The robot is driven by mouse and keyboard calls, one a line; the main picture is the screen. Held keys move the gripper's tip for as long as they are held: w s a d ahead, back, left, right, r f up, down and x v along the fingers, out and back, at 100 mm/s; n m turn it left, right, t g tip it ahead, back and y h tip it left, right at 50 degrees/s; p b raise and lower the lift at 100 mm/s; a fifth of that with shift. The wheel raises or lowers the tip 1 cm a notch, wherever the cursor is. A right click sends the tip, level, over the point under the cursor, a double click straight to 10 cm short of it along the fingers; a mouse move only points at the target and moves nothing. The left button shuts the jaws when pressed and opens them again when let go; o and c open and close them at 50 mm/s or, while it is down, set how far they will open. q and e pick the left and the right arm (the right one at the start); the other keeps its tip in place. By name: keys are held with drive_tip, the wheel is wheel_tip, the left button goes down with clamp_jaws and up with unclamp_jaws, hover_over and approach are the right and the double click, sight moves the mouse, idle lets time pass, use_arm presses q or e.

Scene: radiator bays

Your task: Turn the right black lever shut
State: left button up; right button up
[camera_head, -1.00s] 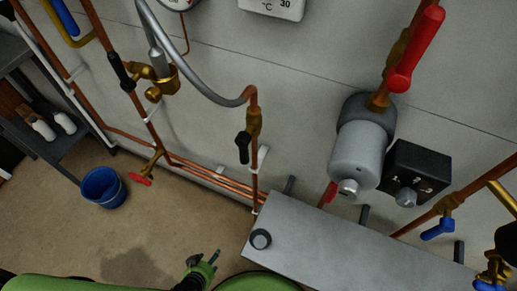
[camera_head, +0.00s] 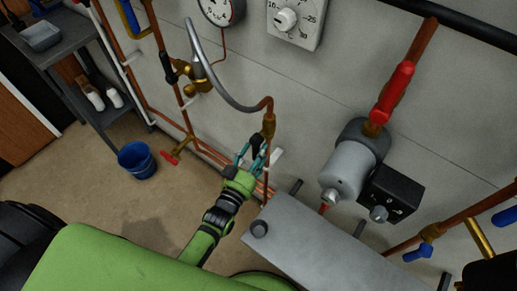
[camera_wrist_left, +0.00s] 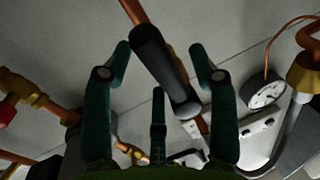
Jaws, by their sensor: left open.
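The right black lever (camera_head: 256,144) sits on a brass valve (camera_head: 268,125) on the copper pipe below the grey hose and hangs downward. My left gripper (camera_head: 251,154) is open at the lever, and its fingers partly cover it. In the left wrist view the black lever (camera_wrist_left: 158,62) slants between the two open fingers (camera_wrist_left: 158,58); I cannot tell whether they touch it. Another black lever (camera_head: 169,70) is on the pipe further left. My right gripper is not in view.
A grey cylinder (camera_head: 346,174) with a black box (camera_head: 392,192) and a red-handled valve (camera_head: 394,92) are to the right. A flat grey panel (camera_head: 315,240) lies below. A blue bucket (camera_head: 137,160) stands on the floor at left, beside a dark shelf (camera_head: 75,85).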

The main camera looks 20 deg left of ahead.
use_arm(q)
drive_tip(key=shift+w+d, duration=0.15)
drive_tip(key=shift+w, duration=0.4)
clamp_jaws()
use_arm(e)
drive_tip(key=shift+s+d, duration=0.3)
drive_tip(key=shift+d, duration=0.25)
use_arm(q)
drive_tip(key=m, duration=0.1)
drive_tip(key=a+m+b, duration=0.2)
drive_tip(key=m, duration=0.1)
drive_tip(key=shift+w+t, duration=0.3)
drive_tip(key=shift+t, duration=0.1)
drive_tip(key=w+a+r+m+h+b, duration=0.1)
drive_tip(key=a+r+m+h+b, duration=0.2)
drive_tip(key=m, duration=1.3)
drive_tip(key=shift+w+a+r+h+b, duration=0.2)
drive_tip(key=shift+a+r+h+b, duration=0.15)
drive_tip(key=shift+r+h, duration=0.45)
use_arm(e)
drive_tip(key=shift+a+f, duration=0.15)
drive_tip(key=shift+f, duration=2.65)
use_arm(q)
drive_tip(key=shift+r+m, duration=0.2)
drive_tip(key=shift+m, duration=0.1)
